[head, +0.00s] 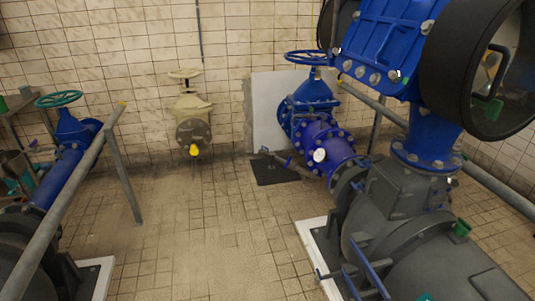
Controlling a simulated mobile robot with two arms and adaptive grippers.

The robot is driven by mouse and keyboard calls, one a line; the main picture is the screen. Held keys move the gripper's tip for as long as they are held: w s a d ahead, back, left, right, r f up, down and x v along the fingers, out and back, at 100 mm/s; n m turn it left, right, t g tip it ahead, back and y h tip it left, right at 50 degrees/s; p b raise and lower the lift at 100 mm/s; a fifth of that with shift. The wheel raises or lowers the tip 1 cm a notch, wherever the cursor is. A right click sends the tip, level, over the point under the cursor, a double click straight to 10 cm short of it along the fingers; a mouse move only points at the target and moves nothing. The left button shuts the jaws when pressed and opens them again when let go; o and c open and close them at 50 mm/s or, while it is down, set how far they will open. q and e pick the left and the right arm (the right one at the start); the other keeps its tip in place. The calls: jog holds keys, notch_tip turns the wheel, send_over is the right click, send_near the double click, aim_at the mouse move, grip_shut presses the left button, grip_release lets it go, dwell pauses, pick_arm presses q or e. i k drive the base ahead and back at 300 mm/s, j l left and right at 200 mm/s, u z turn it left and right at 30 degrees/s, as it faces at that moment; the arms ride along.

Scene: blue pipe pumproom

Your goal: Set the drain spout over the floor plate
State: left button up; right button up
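A dark floor plate (272,173) lies flat on the tiles near the wall, in the middle of the head view. A thin grey pipe with a small end piece (266,151) reaches left from the blue pipework, low above the plate in the picture; it looks like the drain spout, but it is too small to be sure. I cannot tell its height or whether its end is directly over the plate. Neither of my grippers is in view.
A large grey pump (400,210) fills the right. A cream valve (190,110) is by the wall. Railings (73,195) and another blue valve (70,130) stand left. The central tiled floor (200,235) is clear.

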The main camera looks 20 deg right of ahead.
aim_at(270, 155)
jog(key=i+j+z, duration=0.1)
jog(key=i, duration=1.95)
